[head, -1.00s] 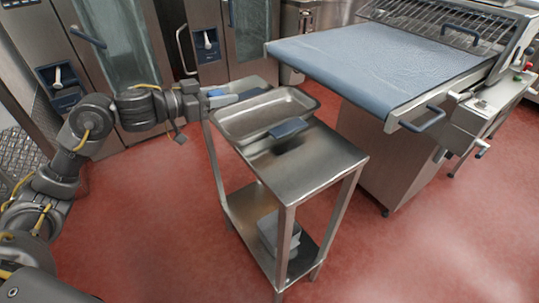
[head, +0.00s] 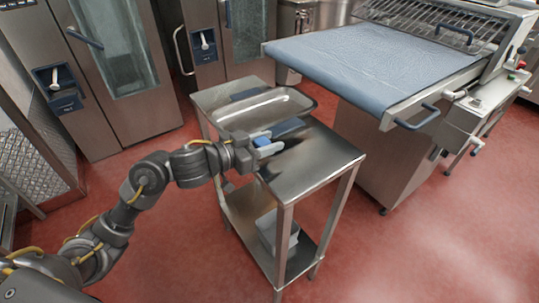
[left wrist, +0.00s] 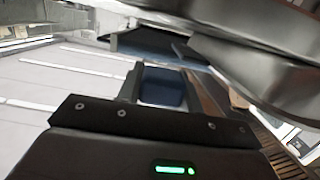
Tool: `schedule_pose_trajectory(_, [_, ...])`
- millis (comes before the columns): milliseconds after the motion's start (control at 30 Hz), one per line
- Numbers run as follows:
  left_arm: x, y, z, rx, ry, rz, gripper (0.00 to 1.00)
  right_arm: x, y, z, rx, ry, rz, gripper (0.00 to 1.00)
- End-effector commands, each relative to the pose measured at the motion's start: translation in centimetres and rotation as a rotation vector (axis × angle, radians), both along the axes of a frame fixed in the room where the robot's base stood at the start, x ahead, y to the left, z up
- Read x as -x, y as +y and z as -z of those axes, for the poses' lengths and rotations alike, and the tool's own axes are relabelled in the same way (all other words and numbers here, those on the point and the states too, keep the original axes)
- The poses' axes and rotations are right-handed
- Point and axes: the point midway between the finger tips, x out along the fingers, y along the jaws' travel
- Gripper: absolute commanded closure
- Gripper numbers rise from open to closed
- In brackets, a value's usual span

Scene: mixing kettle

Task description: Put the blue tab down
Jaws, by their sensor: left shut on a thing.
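The blue tab (head: 266,146) is held between the fingers of my left gripper (head: 271,142). The gripper comes in from the left at the near left edge of the steel table (head: 313,165) and is shut on the tab. In the left wrist view the blue tab (left wrist: 162,87) shows as a dark blue block between the fingers. I cannot tell whether the tab touches the table. My right gripper is not in view.
A shallow steel tray (head: 262,108) lies on the table just beyond the gripper. A dark blue pad (head: 288,127) shows at its near side, another (head: 245,94) at its far side. A conveyor with a blue belt (head: 375,60) stands right. The table's near right top is bare.

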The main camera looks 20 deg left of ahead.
Motion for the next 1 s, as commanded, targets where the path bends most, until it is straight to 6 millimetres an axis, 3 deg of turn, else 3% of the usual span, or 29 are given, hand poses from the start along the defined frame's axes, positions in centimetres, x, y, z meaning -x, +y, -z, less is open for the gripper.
schedule_pose_trajectory(100, [0.3, -0.9, 1.5, 0.004, 0.006, 0.001, 0.97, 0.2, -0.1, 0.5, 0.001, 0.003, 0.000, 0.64])
schedule_pose_trajectory(300, [0.2, -0.7, 3.8, 0.003, 0.005, -0.001, 0.97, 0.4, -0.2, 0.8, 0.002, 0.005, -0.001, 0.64])
schedule_pose_trajectory(700, [0.2, -0.7, 4.3, 0.001, 0.002, 0.001, 0.97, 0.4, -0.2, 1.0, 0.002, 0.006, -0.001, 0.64])
schedule_pose_trajectory(733, [0.2, -0.7, 4.2, 0.000, 0.001, 0.001, 0.62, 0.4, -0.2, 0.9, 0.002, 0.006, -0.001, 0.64])
schedule_pose_trajectory(867, [0.2, -0.7, 4.2, 0.000, 0.001, 0.001, 0.45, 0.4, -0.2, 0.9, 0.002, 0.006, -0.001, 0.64])
schedule_pose_trajectory(1000, [0.2, -0.7, 4.2, 0.000, 0.001, 0.001, 0.43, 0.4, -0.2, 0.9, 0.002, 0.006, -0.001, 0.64])
